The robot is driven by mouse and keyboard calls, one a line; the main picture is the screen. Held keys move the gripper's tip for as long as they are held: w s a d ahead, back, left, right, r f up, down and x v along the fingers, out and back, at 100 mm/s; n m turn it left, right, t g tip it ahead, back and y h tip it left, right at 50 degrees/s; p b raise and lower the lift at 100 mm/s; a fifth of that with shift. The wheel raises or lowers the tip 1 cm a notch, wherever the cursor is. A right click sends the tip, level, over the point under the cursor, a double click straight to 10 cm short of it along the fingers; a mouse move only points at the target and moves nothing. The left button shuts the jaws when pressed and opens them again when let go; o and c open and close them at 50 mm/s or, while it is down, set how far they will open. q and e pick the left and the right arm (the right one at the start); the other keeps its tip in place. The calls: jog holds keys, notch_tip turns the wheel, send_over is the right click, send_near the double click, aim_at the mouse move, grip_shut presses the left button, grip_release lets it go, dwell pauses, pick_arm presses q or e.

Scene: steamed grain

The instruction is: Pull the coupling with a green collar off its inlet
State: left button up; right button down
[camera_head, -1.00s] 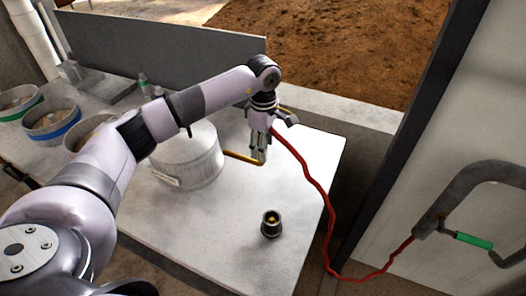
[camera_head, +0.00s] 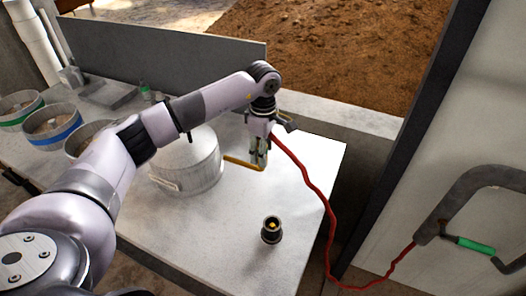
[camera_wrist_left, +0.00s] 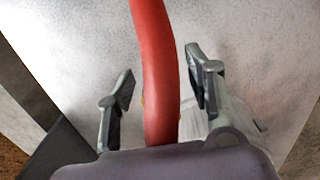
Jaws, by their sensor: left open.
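My left gripper (camera_head: 259,157) points down at the end of the brass pipe (camera_head: 238,162), beside the pale round pot. Its fingers are open. In the left wrist view the red hose (camera_wrist_left: 157,70) passes between the two spread fingers, with clear room on both sides. The red hose also shows in the head view (camera_head: 312,180), running from the gripper across the table to the right. The coupling and its green collar are hidden behind the gripper and hose; I cannot make them out. My right gripper is not in view.
A dark fitting with a brass centre (camera_head: 271,230) stands on the table's front part. The pale pot (camera_head: 190,165) is left of the gripper. Several bowls (camera_head: 52,126) stand far left. A pipe with a green handle (camera_head: 474,245) is on the right panel.

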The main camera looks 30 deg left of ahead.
pick_arm(q)
jog(key=shift+s+a+f, duration=0.2)
jog(key=shift+s+f, duration=0.05)
jog(key=shift+f, duration=0.4)
jog(key=shift+c, duration=0.5)
grip_shut()
jog(key=shift+r, duration=0.25)
jog(key=shift+w+a+r+p, duration=0.1)
jog(key=shift+w+r+p, duration=0.25)
jog(key=shift+r+p, duration=0.35)
jog(key=shift+r, duration=0.85)
jog(key=shift+a+r+p, duration=0.1)
jog(key=shift+r+p, duration=0.3)
jog(key=shift+p, duration=0.05)
jog(key=shift+d+r+p, duration=0.2)
jog(key=shift+r+p, duration=0.35)
jog(key=shift+r, duration=0.45)
